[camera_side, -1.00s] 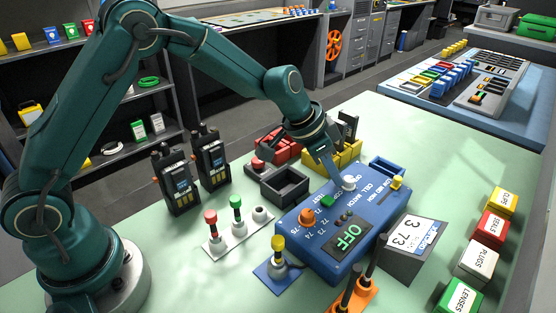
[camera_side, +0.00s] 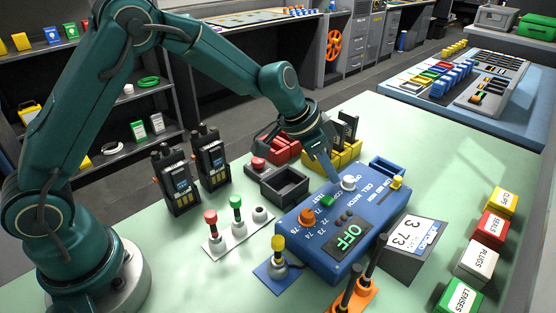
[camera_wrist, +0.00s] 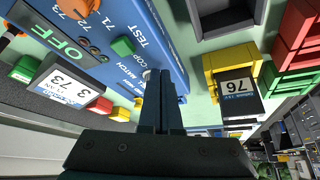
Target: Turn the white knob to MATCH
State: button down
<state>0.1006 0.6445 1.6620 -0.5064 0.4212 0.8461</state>
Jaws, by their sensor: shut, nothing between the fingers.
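The white knob (camera_side: 348,183) sits near the far end of the blue console (camera_side: 325,257), beside the CELL MATCH lettering. My gripper (camera_side: 336,184) is shut and empty, its fingertips reaching down right beside the knob, on its left. Whether they touch it I cannot tell. In the wrist view my shut fingers (camera_wrist: 160,76) hide most of the knob; a small pale part of it (camera_wrist: 146,74) shows at their left edge. Where the knob's pointer stands is not readable. The console display (camera_side: 349,238) reads OFF in green.
The console also carries an orange knob (camera_side: 307,216), a green button (camera_side: 327,200) and a yellow control (camera_side: 397,183). A card reading 3 73 (camera_side: 412,238) stands at its right.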

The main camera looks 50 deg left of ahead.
jog(key=shift+r, duration=2.8)
jog(key=shift+s+d+f, duration=0.15)
jog(key=shift+d+f, duration=0.15)
jog(key=shift+f, duration=0.7)
jog(key=shift+s+d+f, duration=0.15)
jog(key=shift+d+f, duration=0.2)
jog(key=shift+f, duration=0.7)
jog(key=shift+s+d+f, duration=0.15)
jog(key=shift+d+f, duration=0.15)
jog(key=shift+f, duration=0.7)
jog(key=shift+w, duration=0.3)
jog(key=shift+w+a, duration=0.1)
jog(key=shift+a, duration=0.2)
jog(key=shift+w+a, duration=0.35)
jog(key=shift+a, duration=0.05)
